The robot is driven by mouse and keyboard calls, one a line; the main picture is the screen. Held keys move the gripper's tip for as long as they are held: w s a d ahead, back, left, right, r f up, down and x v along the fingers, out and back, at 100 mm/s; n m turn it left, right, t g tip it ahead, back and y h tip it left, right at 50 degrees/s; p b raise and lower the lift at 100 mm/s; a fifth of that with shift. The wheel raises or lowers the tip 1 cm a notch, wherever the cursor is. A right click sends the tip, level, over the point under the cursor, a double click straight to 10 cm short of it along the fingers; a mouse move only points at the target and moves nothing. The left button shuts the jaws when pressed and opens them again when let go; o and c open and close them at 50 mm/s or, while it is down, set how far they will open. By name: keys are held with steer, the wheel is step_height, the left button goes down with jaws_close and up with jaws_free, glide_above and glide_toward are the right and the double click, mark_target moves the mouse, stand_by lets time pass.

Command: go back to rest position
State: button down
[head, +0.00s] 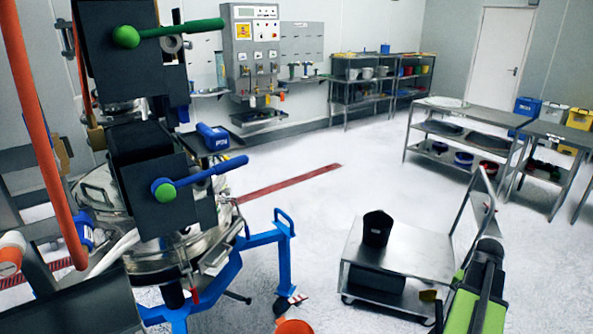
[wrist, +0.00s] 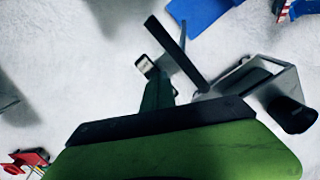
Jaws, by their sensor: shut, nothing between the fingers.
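My gripper (wrist: 150,70) shows in the wrist view as a narrow dark green piece with a pale tip, beyond my broad green and black arm part. It is shut, with nothing held. In the head view my green and black arm is at the lower right, in front of the right end of a steel trolley (head: 412,252). The exact fingertips are hard to make out there. In the wrist view the trolley (wrist: 262,78) lies to the right of the gripper, with open floor around it.
A black container (head: 377,229) stands on the trolley. The sifter machine with its blue frame (head: 262,238) fills the left. Steel tables (head: 465,136) stand at the right, and shelves (head: 362,88) line the back wall. The floor in the middle is clear around a red strip (head: 290,182).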

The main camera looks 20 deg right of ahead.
steer(key=w+a+r+n+p, duration=0.1)
steer(key=w+a+n, duration=0.2)
steer(key=w+a, duration=0.7)
steer(key=w+a+n, duration=0.3)
steer(key=w+a, duration=0.5)
steer(key=a, duration=0.5)
steer(key=w+a+r+n+p, duration=0.1)
steer(key=a+n, duration=0.6)
steer(key=a, duration=2)
steer(key=shift+n, duration=0.4)
